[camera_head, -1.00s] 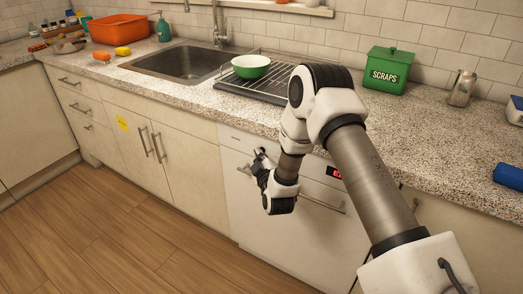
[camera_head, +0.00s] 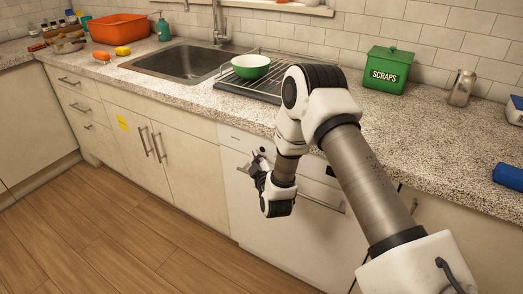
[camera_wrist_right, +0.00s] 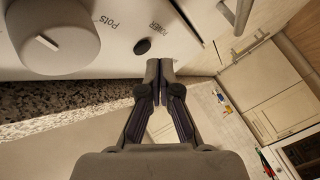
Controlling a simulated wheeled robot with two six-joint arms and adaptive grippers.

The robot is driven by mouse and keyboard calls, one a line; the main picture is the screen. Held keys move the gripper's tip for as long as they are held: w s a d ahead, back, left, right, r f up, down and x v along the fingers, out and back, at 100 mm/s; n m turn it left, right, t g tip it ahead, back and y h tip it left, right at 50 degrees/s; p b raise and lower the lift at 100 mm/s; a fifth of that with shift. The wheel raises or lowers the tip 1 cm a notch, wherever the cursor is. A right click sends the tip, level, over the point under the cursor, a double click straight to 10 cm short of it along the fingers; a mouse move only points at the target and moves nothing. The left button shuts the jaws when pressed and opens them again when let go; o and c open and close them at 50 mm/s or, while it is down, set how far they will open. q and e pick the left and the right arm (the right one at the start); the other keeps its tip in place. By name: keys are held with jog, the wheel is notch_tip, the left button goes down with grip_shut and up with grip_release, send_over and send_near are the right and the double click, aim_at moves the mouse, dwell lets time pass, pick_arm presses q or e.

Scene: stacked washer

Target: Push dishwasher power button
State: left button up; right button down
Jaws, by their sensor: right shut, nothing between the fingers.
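The white dishwasher (camera_head: 290,232) stands under the counter in the head view. Its dark oval power button (camera_wrist_right: 142,46) shows in the right wrist view, beside the word POWER on the control panel. My right gripper (camera_head: 257,160) is at the left part of the panel in the head view. In the wrist view its fingers (camera_wrist_right: 160,66) are shut and empty, with the tips just below and right of the button. The tips do not cover the button. Whether they touch the panel I cannot tell. The dishwasher's small display (camera_head: 331,171) is dark and partly behind my arm. My left gripper is out of view.
A large round knob (camera_wrist_right: 55,38) sits left of the button in the wrist view. The dishwasher handle (camera_head: 322,200) crosses the front below the panel. The speckled counter (camera_head: 232,108) overhangs above, with a green bowl (camera_head: 251,67) on a rack. The floor in front is clear.

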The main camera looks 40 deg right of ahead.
jog(key=shift+s+a, duration=0.4)
jog(key=shift+a, duration=0.5)
jog(key=shift+s+a, duration=0.35)
jog(key=shift+a, duration=0.55)
jog(key=shift+s+a, duration=0.4)
jog(key=shift+a, duration=0.5)
